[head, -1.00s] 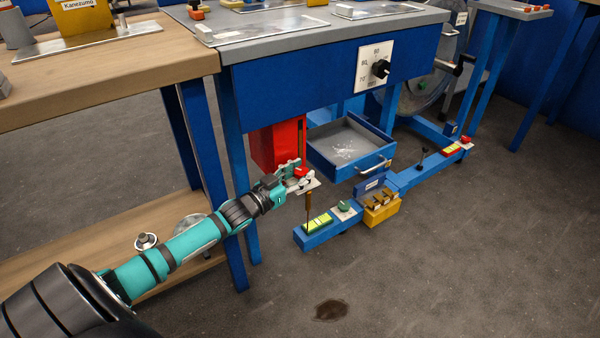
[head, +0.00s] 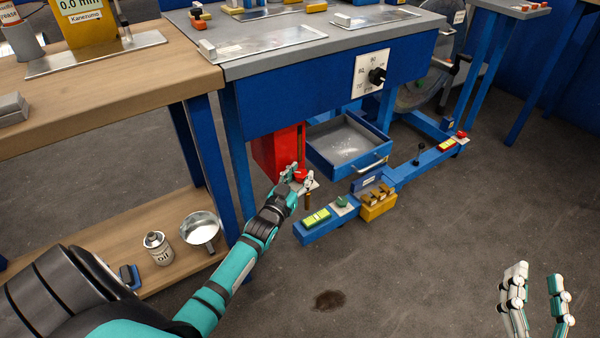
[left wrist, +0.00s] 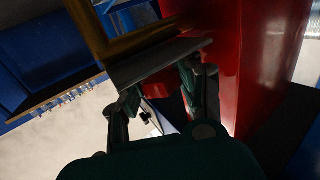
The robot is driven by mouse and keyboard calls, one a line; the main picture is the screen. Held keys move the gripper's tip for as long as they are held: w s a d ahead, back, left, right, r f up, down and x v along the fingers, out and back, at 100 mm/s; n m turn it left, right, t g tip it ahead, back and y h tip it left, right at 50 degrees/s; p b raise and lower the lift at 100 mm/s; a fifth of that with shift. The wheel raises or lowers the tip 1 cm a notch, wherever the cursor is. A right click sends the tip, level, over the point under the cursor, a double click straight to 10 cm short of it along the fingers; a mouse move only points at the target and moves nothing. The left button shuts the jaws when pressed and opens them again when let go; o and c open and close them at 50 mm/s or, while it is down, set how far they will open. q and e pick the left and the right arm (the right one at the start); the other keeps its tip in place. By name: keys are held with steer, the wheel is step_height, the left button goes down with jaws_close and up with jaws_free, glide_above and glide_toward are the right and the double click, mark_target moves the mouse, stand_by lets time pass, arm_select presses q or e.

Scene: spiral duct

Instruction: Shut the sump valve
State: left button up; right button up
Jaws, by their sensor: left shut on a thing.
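My left gripper (head: 299,176) is at the front of the red box (head: 276,152) under the bench. It is shut on a flat grey bar (left wrist: 160,62), which crosses its fingers in the left wrist view. A brown-gold piece (head: 307,201) hangs below the bar in the head view. A small red part (head: 301,174) shows between the fingers. These parts look like the sump valve, but no label is readable, and the fingers hide the grip and how far it is turned. My right gripper (head: 537,298) is open and empty over the floor at lower right.
A blue open drawer (head: 320,158) is just right of my left gripper. A blue floor rail (head: 320,229) with green and yellow blocks lies below it. A bench leg (head: 240,180) stands to the left. A dark stain (head: 329,300) marks the clear floor in front.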

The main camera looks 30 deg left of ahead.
arm_select(q)
steer(key=shift+r, duration=0.15)
steer(key=o, duration=1.2)
steer(key=s, duration=0.4)
steer(key=s+d, duration=0.1)
steer(key=s, duration=0.7)
steer(key=shift+d, duration=0.4)
steer(key=shift+w, duration=0.1)
